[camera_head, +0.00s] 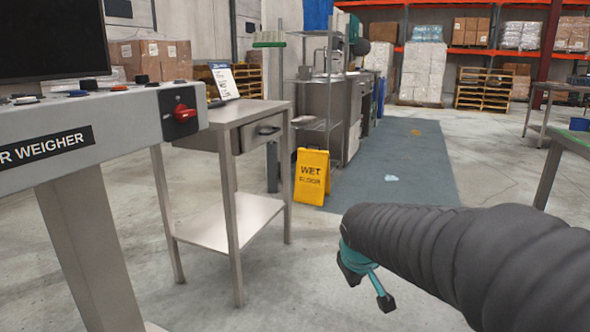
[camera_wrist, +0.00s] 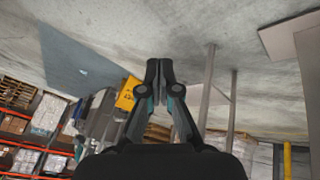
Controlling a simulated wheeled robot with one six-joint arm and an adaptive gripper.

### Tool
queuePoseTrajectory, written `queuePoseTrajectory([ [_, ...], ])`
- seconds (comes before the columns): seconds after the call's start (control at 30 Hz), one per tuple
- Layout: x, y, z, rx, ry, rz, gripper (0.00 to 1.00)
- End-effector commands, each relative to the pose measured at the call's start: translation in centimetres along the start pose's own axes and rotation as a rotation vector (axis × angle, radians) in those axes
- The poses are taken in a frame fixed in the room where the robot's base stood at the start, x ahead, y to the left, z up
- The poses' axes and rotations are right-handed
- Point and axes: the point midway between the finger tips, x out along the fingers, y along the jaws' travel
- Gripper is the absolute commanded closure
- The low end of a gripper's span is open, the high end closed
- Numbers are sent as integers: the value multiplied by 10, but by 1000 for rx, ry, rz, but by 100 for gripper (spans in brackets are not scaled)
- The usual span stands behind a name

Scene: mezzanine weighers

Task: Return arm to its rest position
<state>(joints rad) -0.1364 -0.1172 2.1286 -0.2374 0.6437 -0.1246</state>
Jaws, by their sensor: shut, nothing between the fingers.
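My arm, in a dark ribbed sleeve, reaches in from the right edge of the head view. My gripper (camera_head: 368,277) is at its end, teal and black, over open floor to the right of the steel table. In the wrist view my gripper (camera_wrist: 159,68) points up the picture with its two black fingertips together. It is shut and empty, and touches nothing that I can see. The wrist picture appears upside down, with the floor at the top.
The weigher console (camera_head: 100,130) with a red switch stands at left. Beside it is a steel table (camera_head: 230,217) with a drawer. A yellow wet-floor sign (camera_head: 312,177) stands by a grey floor mat (camera_head: 395,160). Another table (camera_head: 572,140) is at the right edge. Floor between is clear.

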Motion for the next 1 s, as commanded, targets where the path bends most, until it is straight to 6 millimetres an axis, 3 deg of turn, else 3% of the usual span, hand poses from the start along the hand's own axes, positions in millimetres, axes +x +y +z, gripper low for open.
queuePoseTrajectory([
  [0.03,-19,-3,23,65,-37,-18,100],
  [0.2,-62,-22,93,247,-141,-79,100],
  [0.4,-107,-40,149,359,-165,-125,100],
  [0.57,-136,-40,167,402,-101,-117,100],
  [0.73,-163,-32,166,424,-25,-91,100],
  [1.0,-172,-27,165,436,-5,-79,100],
])
